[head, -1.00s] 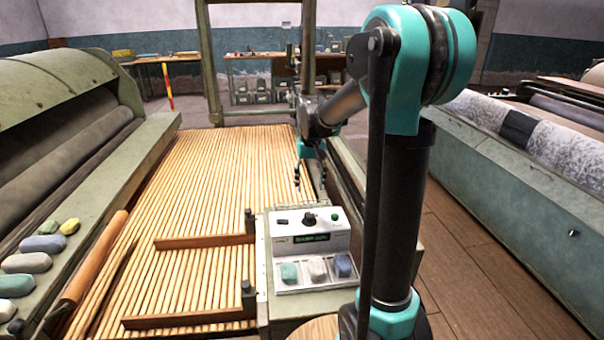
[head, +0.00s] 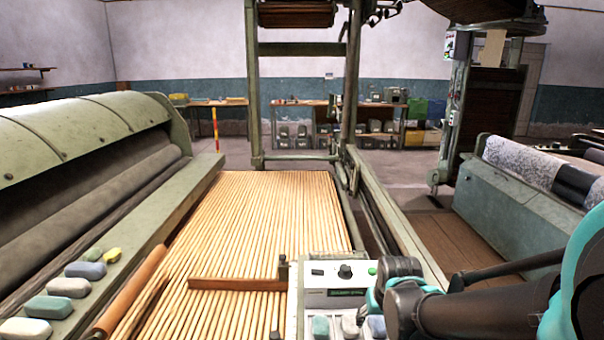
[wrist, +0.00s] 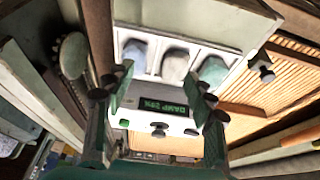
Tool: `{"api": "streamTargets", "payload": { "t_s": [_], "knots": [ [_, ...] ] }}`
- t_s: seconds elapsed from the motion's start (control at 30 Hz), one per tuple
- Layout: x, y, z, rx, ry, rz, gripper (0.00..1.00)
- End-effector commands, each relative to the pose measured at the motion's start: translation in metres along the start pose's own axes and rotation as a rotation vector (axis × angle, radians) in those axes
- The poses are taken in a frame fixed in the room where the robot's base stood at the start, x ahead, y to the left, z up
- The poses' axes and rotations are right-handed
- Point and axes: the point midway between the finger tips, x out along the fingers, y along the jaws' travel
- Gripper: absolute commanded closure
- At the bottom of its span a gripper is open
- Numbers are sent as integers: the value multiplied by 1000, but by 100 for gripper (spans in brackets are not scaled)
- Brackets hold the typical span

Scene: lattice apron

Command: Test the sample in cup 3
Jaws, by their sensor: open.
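A pale test box (head: 318,298) stands at the right edge of the slatted bed. It has a dark knob (head: 345,271) and a lit green display (head: 347,292). Its front cups hold a teal lump (head: 320,327), a grey-white lump (head: 350,326) and a blue lump (head: 376,327). In the wrist view the box is upside down, with the blue lump (wrist: 135,50), grey lump (wrist: 175,65) and green lump (wrist: 212,70) beyond the display (wrist: 165,105). I cannot read cup numbers. My gripper (wrist: 156,88) is open and empty above the box.
Several coloured lumps (head: 68,287) line the left machine's ledge, beside an orange roller (head: 130,292). A green upright frame (head: 253,90) stands behind.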

Motion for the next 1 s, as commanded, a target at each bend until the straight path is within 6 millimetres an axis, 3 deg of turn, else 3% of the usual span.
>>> {"api": "streamTargets", "payload": {
  "t_s": [0.13,0.57,1.0],
  "knots": [
    [0,0,-1,0,-1,0,45],
    [0,0,-1,0,-1,0,99],
    [0,0,-1,0,-1,0,100]
  ]
}}
